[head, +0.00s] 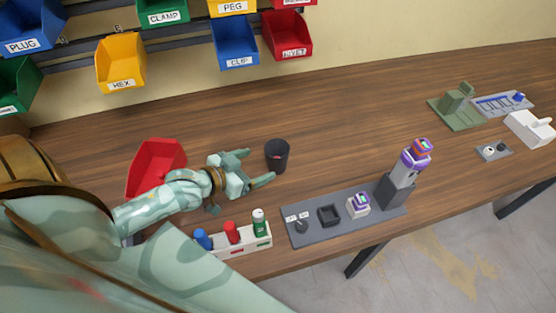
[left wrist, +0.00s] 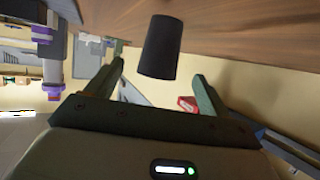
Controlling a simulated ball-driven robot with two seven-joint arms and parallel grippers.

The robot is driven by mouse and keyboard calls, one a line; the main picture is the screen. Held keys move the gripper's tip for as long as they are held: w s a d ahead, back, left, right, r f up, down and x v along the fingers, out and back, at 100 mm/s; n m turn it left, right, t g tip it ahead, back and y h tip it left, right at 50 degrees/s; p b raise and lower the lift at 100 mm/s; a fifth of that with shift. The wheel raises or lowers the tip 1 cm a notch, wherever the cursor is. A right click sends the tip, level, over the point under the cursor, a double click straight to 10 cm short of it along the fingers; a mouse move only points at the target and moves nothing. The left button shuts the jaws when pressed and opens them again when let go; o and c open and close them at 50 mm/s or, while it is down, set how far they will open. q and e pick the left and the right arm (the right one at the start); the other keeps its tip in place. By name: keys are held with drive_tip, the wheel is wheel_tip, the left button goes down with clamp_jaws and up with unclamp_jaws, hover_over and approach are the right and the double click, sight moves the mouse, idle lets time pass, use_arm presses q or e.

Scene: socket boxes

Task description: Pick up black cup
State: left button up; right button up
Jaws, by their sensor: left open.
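The black cup (head: 278,156) stands upright on the wooden table in the head view, with something small and reddish inside it. My left gripper (head: 260,167) is open just to the left of the cup, its fingers pointing toward it. In the left wrist view the cup (left wrist: 160,48) appears beyond and between the two spread fingers of the left gripper (left wrist: 158,82). Nothing is held between the fingers. My right gripper is not seen in either view.
A red bin (head: 155,166) lies behind my left arm. A white rack (head: 236,240) with blue, red and green bottles stands at the front. A grey tray (head: 300,236) with small parts and a tall purple-banded post is to the right. Labelled bins hang on the wall.

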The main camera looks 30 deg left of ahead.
sight(269, 160)
use_arm(q)
drive_tip(key=x, duration=0.3)
drive_tip(key=shift+w+d+f+b, duration=0.1)
drive_tip(key=shift+w+f+b, duration=0.15)
drive_tip(key=shift+b, duration=0.1)
drive_tip(key=b+x, duration=0.2)
drive_tip(key=x, duration=0.3)
drive_tip(key=shift+w, duration=0.2)
drive_tip(key=shift+s+r, duration=0.1)
drive_tip(key=shift+r, duration=0.05)
drive_tip(key=shift+c, duration=1)
drive_tip(key=c, duration=0.8)
